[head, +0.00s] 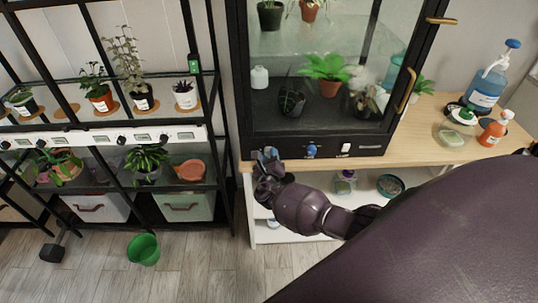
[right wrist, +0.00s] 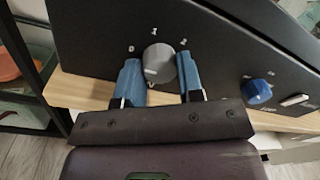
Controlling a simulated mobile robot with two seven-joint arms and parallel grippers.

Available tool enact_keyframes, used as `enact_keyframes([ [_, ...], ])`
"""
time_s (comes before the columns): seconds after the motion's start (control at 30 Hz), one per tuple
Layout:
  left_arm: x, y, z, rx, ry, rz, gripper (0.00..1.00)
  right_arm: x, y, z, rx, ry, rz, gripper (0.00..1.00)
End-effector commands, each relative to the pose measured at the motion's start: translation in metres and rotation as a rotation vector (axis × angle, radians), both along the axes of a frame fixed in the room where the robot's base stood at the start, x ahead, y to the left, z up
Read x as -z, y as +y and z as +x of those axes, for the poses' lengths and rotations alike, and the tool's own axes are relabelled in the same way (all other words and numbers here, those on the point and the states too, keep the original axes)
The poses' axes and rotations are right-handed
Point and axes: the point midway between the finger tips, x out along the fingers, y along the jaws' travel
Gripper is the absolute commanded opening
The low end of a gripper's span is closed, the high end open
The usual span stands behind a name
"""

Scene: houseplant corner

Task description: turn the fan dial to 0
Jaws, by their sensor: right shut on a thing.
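The grey dial (right wrist: 158,63) is on the black front panel of the glass plant cabinet (head: 318,145), with the marks 0, 1 and 2 around its top. My right gripper (right wrist: 160,78) has one blue finger on each side of this dial and is shut on it. The dial's pointer direction is too unclear to read. In the head view my right gripper (head: 268,156) is at the left end of the panel and hides the grey dial. My left gripper is in neither view.
A blue knob (right wrist: 257,92) and a white switch (head: 346,148) sit to the right on the same panel. The cabinet stands on a wooden bench (head: 425,140). A black plant shelf (head: 225,190) stands close on the left. A green bucket (head: 143,249) is on the floor.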

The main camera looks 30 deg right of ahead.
Motion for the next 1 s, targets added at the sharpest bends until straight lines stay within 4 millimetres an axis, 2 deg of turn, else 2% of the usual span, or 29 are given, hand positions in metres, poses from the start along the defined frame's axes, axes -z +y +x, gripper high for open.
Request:
enact_keyframes([
  [0.53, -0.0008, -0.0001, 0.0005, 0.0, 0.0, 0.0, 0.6, 0.0012, -0.0003, -0.0008, 0.001, 0.015, -0.023, 0.11],
  [0.57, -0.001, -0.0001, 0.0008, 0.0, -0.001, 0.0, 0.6, 0.0012, -0.0003, -0.0008, 0.001, 0.015, -0.023, 0.38],
  [0.7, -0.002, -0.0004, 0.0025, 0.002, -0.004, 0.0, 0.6, 0.0008, -0.0002, -0.0006, 0.001, 0.014, -0.022, 0.59],
  [1.0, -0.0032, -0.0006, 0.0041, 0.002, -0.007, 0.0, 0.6, 0.0003, 0.0005, -0.0011, -0.001, 0.013, -0.02, 0.6],
])
